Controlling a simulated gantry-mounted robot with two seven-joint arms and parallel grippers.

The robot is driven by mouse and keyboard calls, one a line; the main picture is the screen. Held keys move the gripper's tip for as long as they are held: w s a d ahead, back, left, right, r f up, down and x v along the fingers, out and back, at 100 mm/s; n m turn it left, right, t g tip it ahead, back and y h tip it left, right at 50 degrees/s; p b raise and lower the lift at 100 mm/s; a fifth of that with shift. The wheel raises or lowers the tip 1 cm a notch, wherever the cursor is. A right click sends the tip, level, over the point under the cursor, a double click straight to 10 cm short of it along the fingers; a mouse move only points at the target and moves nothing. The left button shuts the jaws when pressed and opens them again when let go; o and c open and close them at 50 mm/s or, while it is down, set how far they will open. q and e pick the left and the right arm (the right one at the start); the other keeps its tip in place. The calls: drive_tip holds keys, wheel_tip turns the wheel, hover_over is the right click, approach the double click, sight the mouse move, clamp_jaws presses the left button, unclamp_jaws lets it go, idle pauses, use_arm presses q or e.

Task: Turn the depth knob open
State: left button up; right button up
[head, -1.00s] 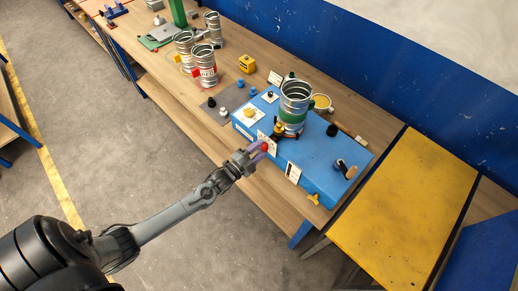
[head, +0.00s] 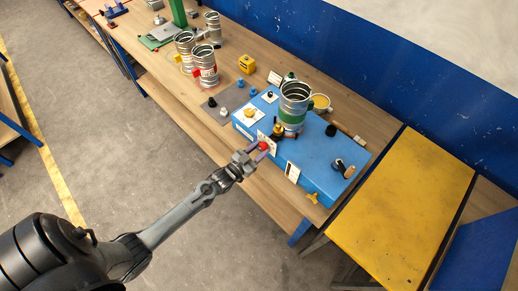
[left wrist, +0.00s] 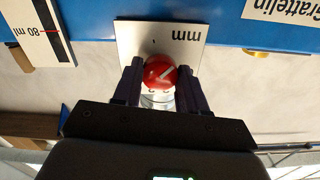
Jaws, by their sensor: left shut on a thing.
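The depth knob is a red round knob (head: 263,145) on the front face of the blue machine box (head: 318,160). In the left wrist view, the red knob (left wrist: 160,72) has a white pointer line, slanted, and sits in front of a white plate (left wrist: 185,35) marked "mm". My left gripper (head: 258,151) reaches it from the front. In the left wrist view, the gripper's dark purple fingers (left wrist: 160,78) are on both sides of the knob, shut on it. My right gripper is in no view.
A ribbed metal duct cylinder (head: 294,98) with a green band stands on the box. A scale plate (head: 292,171) and a yellow wing knob (head: 312,198) are right of the gripper. More metal cylinders (head: 204,67) stand farther left. A yellow-topped table (head: 405,215) is at right.

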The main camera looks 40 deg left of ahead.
use_arm(q)
drive_tip(key=n+p, duration=0.1)
drive_tip(key=n, duration=0.4)
drive_tip(key=shift+n, duration=0.3)
drive_tip(key=shift+n+p, duration=0.4)
drive_tip(key=shift+n, duration=1.2)
drive_tip(key=o, duration=1.1)
drive_tip(key=shift+c, duration=0.2)
drive_tip(key=s+b, duration=0.1)
drive_tip(key=s, duration=0.9)
drive_tip(key=shift+s+a, duration=0.4)
